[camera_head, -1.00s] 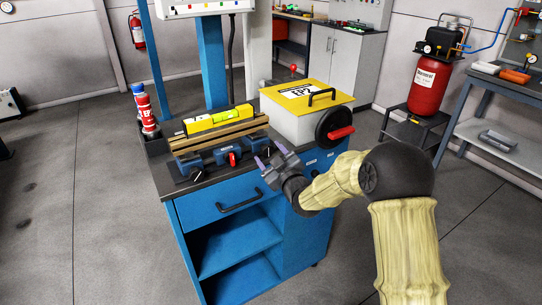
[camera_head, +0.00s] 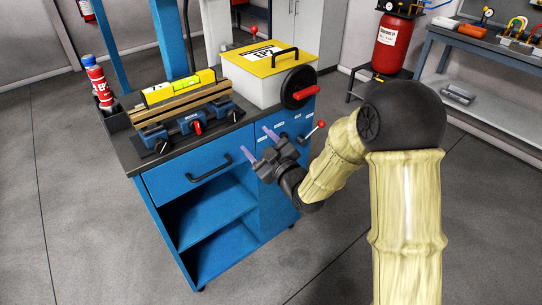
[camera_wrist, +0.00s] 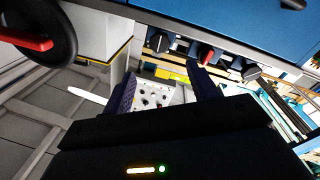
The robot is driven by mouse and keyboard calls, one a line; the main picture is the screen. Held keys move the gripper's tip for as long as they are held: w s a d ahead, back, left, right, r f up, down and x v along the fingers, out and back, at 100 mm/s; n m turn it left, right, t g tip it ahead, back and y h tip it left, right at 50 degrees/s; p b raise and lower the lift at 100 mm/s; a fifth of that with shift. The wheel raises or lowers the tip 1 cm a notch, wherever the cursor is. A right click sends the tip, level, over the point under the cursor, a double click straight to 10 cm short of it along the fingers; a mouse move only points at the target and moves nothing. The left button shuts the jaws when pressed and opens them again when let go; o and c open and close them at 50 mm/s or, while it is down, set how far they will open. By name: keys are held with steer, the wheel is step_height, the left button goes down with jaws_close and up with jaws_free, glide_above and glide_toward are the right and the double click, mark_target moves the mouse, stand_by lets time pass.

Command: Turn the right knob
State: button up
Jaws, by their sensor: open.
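A blue device (camera_head: 185,128) with a row of knobs lies along the front of the workbench top. Its right knob (camera_head: 234,113) is black with a pale mark. A red knob (camera_head: 197,127) sits in the middle and a black left knob (camera_head: 162,146) at the other end. In the wrist view the row looks flipped, and the right knob (camera_wrist: 159,41) seems to be the leftmost one. My gripper (camera_head: 255,141) is open and empty, with purple fingers. It is in front of the bench, below and to the right of the right knob, apparently apart from it.
A yellow-lidded box (camera_head: 267,68) with a black wheel (camera_head: 297,90) and red handle stands right of the device. A red-ball lever (camera_head: 314,131) sticks out from the cabinet front. The drawer handle (camera_head: 210,170) is left of my gripper. Floor is clear in front.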

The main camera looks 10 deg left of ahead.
steer(key=v, duration=0.5)
steer(key=shift+s+d, duration=0.15)
steer(key=shift+d, duration=0.05)
steer(key=s+d+f+m+g+h, duration=0.1)
steer(key=d+f+m+h, duration=0.15)
steer(key=d, duration=0.25)
steer(key=d+f+m+g+h, duration=0.1)
steer(key=d+f+m+h, duration=0.1)
steer(key=d+m+h, duration=0.3)
steer(key=s+d+f+g+h, duration=0.1)
steer(key=d+f+g+h, duration=0.15)
steer(key=d, duration=0.35)
steer(key=s+d+f+m+g+h, duration=0.1)
steer(key=s+d+m+g+h, duration=0.2)
steer(key=s+d+m+g, duration=0.3)
steer(key=s+d+m, duration=0.1)
steer(key=s+d, duration=0.3)
steer(key=s, duration=0.4)
